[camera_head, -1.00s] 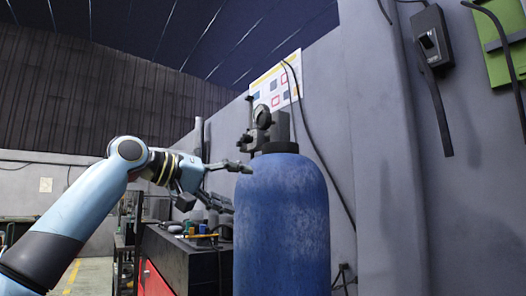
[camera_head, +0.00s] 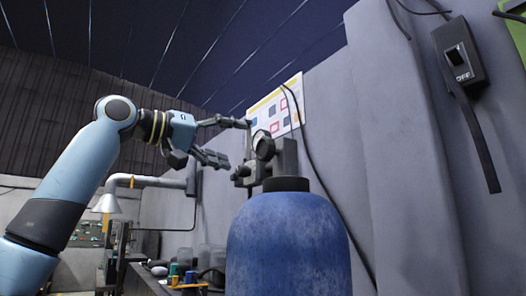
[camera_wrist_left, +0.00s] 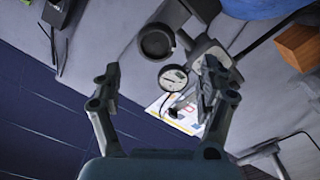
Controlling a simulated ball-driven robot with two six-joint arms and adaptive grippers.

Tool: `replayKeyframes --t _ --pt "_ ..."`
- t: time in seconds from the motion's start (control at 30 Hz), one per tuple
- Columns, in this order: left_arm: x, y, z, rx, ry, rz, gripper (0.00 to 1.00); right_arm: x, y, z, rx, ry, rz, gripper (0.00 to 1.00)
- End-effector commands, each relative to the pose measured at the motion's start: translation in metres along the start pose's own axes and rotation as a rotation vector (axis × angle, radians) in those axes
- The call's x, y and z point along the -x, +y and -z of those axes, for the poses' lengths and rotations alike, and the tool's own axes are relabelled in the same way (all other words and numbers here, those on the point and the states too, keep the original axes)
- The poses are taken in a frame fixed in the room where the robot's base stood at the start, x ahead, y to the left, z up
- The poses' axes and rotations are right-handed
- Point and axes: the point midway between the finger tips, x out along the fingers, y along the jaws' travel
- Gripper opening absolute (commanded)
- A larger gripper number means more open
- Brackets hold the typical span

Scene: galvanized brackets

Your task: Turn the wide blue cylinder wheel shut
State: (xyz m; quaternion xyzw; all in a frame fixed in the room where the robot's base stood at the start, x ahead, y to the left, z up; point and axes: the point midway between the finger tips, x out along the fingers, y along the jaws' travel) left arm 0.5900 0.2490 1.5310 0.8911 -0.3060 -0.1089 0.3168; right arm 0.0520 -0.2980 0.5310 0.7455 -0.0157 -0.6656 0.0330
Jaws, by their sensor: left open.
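The wide blue cylinder (camera_head: 287,245) stands upright in the head view, with a dark collar and a grey valve (camera_head: 284,158) on top. A round gauge (camera_head: 264,146) sits at the valve, and it also shows in the left wrist view (camera_wrist_left: 173,78). A dark round part (camera_wrist_left: 157,41), perhaps the wheel, lies above the gauge there. My left gripper (camera_head: 237,142) is open, just left of the valve at about its height. In the left wrist view its fingers (camera_wrist_left: 160,72) are spread to either side of the gauge, apparently holding nothing. My right gripper is out of view.
A grey wall with a poster (camera_head: 278,110) stands behind the valve, and a dark hose runs down it. A switch box (camera_head: 458,55) hangs at the upper right. Small items (camera_head: 182,272) stand low, left of the cylinder. The space above the valve looks clear.

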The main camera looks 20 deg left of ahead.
Motion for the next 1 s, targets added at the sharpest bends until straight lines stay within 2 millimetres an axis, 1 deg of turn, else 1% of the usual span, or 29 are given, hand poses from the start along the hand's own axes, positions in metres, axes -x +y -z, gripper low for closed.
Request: replayKeyframes --t 0.03,0.1,0.2,0.33,0.43,0.6,0.83,0.87,1.0 --pt "-0.01 0.004 0.001 0.004 -0.002 -0.006 0.76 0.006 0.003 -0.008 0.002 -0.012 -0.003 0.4" --pt "-0.025 0.004 0.002 0.006 -0.002 -0.007 0.76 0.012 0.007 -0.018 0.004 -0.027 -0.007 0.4" --pt "-0.045 0.004 0.002 0.005 -0.003 -0.005 0.76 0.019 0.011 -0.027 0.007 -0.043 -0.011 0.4" --pt "-0.068 0.004 0.001 0.004 -0.002 -0.005 0.76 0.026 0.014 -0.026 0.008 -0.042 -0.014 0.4" --pt "-0.081 0.003 0.001 0.003 -0.001 -0.003 0.76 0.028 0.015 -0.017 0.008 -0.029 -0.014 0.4" --pt "-0.091 0.002 0.0 0.0 -0.001 -0.001 0.76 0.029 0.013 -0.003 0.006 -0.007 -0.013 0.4" --pt "-0.091 0.001 0.0 0.0 0.0 0.0 0.76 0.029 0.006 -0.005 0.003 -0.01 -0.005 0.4" --pt "-0.091 0.001 0.0 0.0 0.0 0.0 0.75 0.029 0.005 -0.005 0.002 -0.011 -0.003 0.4" --pt "-0.091 0.001 0.0 0.0 0.0 0.0 0.57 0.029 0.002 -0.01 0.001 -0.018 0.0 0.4"
